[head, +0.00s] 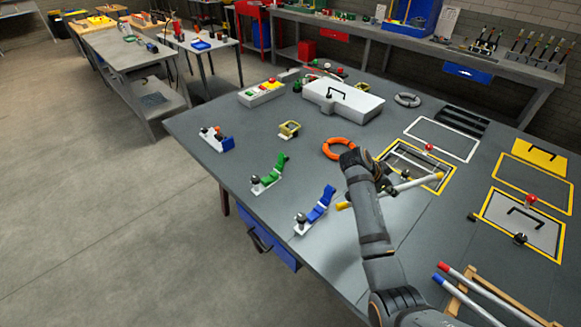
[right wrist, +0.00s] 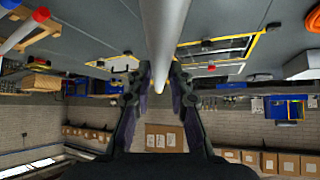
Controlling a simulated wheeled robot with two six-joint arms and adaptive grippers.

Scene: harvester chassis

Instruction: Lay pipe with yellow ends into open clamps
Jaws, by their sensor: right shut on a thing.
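The grey pipe with yellow ends (head: 407,186) is held above the table, slanting from lower left to upper right. It also shows in the right wrist view (right wrist: 180,40), running between the fingers. My right gripper (head: 388,188) is shut on its middle; the fingers show in the right wrist view (right wrist: 160,82). The green clamp (head: 269,175) and the blue clamp (head: 315,211) stand on the table left of the pipe, apart from it, with their levers raised. The pipe's left yellow end is nearest the blue clamp. My left gripper is not in view.
An orange ring (head: 340,147) lies behind my right arm, and a white case (head: 342,99) stands farther back. A yellow part (head: 289,130) and another small blue-ended fixture (head: 217,139) sit at the left. Red- and blue-ended pipes (head: 485,290) rest on a wooden rack at lower right.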

